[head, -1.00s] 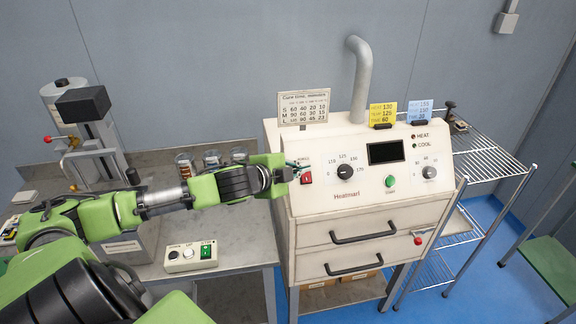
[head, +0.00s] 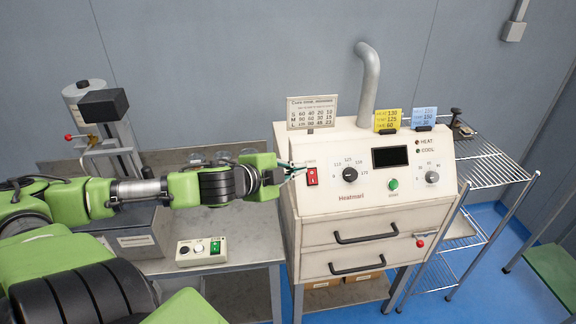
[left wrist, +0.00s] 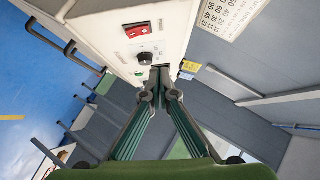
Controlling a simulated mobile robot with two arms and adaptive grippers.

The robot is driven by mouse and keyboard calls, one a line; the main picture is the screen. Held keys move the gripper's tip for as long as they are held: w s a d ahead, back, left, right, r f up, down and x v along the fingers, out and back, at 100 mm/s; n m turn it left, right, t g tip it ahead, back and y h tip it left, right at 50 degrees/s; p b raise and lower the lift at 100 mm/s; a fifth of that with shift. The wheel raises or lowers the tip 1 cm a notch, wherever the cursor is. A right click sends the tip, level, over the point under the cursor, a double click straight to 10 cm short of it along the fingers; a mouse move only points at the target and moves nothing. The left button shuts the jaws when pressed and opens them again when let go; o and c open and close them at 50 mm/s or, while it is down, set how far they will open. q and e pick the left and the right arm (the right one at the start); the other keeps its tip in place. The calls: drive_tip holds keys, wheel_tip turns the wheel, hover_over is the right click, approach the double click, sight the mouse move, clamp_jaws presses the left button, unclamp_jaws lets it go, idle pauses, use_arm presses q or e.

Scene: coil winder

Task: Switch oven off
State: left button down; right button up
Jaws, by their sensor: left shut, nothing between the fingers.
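The oven (head: 345,215) is a cream cabinet with a sloped control panel. Its red rocker switch (head: 312,177) sits at the panel's left edge and also shows in the left wrist view (left wrist: 138,31). My left gripper (head: 302,171) is shut and empty, its fingertips just left of the switch in the head view. In the left wrist view, the closed fingertips (left wrist: 160,80) lie below the switch and a black dial, apart from the switch in the picture. I cannot tell whether they touch the panel. The oven's display (head: 390,157) is dark. My right gripper is not in view.
The panel also has a black dial (head: 349,174), a green button (head: 393,185) and a second dial (head: 432,177). A card stand (head: 312,111) and exhaust pipe (head: 368,85) rise on top. A small control box (head: 201,251) lies on the metal table to the left. A wire rack (head: 485,165) stands right.

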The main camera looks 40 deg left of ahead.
use_arm(q)
drive_tip(key=v, duration=0.1)
drive_tip(key=p+v, duration=0.1)
drive_tip(key=v, duration=0.1)
drive_tip(key=shift+s+a+r+p, duration=0.1)
drive_tip(key=shift+a+r+p, duration=0.2)
drive_tip(key=shift+p, duration=0.1)
idle(0.4)
